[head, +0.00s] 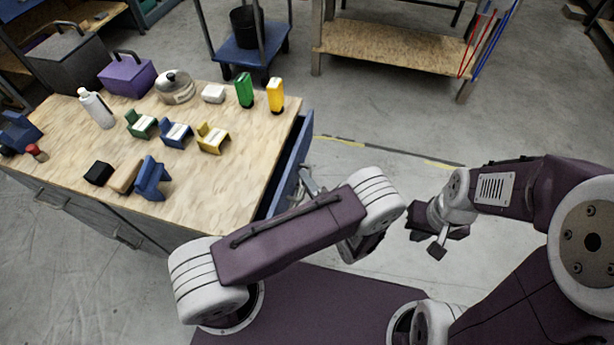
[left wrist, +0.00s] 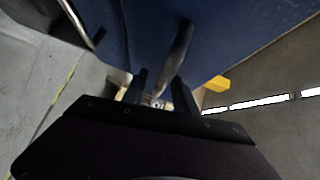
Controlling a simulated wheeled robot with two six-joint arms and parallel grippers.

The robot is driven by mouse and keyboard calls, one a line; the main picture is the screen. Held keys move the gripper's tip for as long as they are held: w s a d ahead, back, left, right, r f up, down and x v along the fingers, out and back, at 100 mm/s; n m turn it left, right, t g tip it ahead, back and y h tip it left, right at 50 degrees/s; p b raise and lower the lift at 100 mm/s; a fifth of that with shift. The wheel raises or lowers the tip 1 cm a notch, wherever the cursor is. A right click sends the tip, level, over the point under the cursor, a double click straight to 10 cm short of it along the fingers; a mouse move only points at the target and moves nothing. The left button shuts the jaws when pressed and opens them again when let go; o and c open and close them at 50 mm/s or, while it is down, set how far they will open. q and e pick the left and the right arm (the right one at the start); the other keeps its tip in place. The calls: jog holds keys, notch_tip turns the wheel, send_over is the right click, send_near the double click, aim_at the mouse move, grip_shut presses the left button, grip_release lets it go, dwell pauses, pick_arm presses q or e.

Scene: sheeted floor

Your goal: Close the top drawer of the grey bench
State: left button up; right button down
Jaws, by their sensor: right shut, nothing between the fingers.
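The bench (head: 120,237) has grey sides and a wooden top, at the left of the head view. Its blue top drawer (head: 290,160) stands pulled out on the side facing my arms. In the left wrist view the blue drawer front (left wrist: 140,35) fills the upper middle, with a grey bar handle (left wrist: 181,48). My left gripper (left wrist: 160,82) is open, its two fingers apart on either side of the handle's near end; I cannot tell whether they touch it. In the head view my left arm largely hides this gripper. My right gripper (head: 438,244) is shut and empty, clear of the bench.
On the bench top are a purple box (head: 127,77), a pot (head: 175,87), a white bottle (head: 97,108), green and yellow bottles, and several small chair models. A blue cart (head: 248,57) and a wooden-shelved rack (head: 395,46) stand behind. The floor right of the drawer is clear.

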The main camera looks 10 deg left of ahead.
pick_arm(q)
jog(key=shift+c, duration=0.3)
grip_shut()
dwell(1.0)
